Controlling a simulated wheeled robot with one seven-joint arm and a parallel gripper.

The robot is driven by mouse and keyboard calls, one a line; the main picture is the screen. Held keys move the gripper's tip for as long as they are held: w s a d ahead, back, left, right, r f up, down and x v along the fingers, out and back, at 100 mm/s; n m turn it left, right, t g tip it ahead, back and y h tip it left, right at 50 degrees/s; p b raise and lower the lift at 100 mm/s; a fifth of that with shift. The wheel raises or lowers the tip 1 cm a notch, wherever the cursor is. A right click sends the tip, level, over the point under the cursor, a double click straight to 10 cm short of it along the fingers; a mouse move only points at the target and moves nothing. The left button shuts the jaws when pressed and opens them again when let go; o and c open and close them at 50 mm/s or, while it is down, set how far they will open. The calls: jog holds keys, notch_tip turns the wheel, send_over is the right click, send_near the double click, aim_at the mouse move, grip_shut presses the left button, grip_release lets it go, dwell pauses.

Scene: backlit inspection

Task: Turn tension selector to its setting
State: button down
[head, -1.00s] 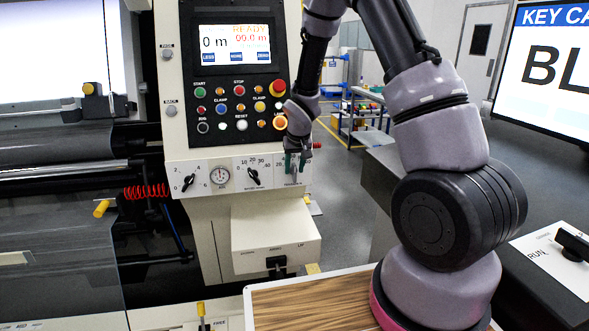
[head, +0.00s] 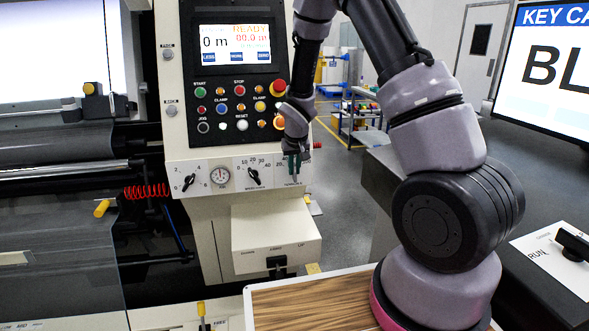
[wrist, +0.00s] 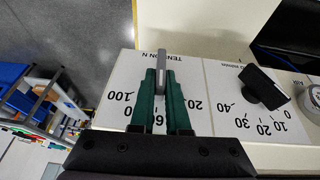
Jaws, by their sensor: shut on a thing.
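The tension selector is the rightmost knob on the white dial strip. In the wrist view its grey bar-shaped handle (wrist: 162,62) stands between my green fingers, beside the "TENSION N" label. My gripper (wrist: 161,80) is shut on this handle, and it also shows in the head view (head: 293,167) at the strip's right end.
A second black knob (wrist: 264,87), with a scale of 10 to 40, sits beside the selector. Farther left are a round gauge (head: 220,176) and another knob (head: 188,182). Above are the push buttons (head: 239,105) and the screen (head: 235,44). A wood-topped surface (head: 310,305) lies below.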

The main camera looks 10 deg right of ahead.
jog(key=shift+a, duration=0.15)
jog(key=shift+a+f+n+h, duration=0.15)
jog(key=shift+n+h, duration=0.15)
jog(key=shift+h, duration=0.85)
jog(key=shift+a+r+n+h, duration=0.15)
jog(key=shift+n+h, duration=0.15)
jog(key=shift+h, duration=0.85)
jog(key=shift+f+h, duration=0.1)
jog(key=shift+h, duration=0.2)
jog(key=c, duration=0.9)
grip_release()
jog(key=v, duration=1)
jog(key=shift+s+a+r, duration=0.2)
jog(key=shift+r, duration=0.05)
